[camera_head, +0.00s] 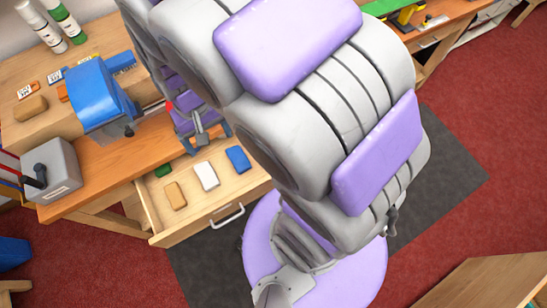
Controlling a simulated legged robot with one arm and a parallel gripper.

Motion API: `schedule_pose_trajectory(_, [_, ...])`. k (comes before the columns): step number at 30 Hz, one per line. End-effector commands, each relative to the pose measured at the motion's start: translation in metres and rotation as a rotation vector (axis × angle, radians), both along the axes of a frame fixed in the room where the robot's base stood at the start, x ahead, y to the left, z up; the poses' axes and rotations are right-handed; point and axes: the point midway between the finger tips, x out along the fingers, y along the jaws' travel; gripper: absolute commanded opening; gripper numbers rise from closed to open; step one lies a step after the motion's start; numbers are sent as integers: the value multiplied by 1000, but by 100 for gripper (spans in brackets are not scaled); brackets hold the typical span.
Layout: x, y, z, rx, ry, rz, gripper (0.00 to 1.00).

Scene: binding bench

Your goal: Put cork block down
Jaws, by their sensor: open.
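A tan, cork-coloured block (176,195) lies in the open drawer (208,222), left of a white block (206,176). A larger brown block (30,107) lies on the raised wooden shelf at the left of the bench; I cannot tell for certain which of the two is cork. My gripper (207,146) is open, with its blue fingers spread above the back edge of the drawer. I see nothing held between the fingers. My arm hides part of the bench behind it.
The drawer also holds a blue block (237,158) and a green block (163,170). A blue machine (98,98) and a grey box with a dark handle (48,170) stand on the bench (95,190). The drawer's front is mostly bare.

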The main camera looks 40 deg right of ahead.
Motion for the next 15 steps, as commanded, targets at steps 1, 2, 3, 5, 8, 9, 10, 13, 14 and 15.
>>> schedule_pose_trajectory(1, [-13,-9,13,4,-5,-2,89])
schedule_pose_trajectory(2, [-21,-14,18,3,-4,2,89])
schedule_pose_trajectory(3, [-32,-20,26,4,-3,5,89])
schedule_pose_trajectory(5, [-51,-29,36,3,7,12,89])
schedule_pose_trajectory(8, [-82,-43,50,-2,14,23,89])
schedule_pose_trajectory(9, [-94,-48,55,-3,18,28,89])
schedule_pose_trajectory(10, [-103,-51,57,-4,21,31,89])
schedule_pose_trajectory(13, [-129,-60,64,-9,28,43,89])
schedule_pose_trajectory(14, [-136,-62,66,-11,32,45,89])
schedule_pose_trajectory(15, [-144,-64,68,-12,35,49,89])
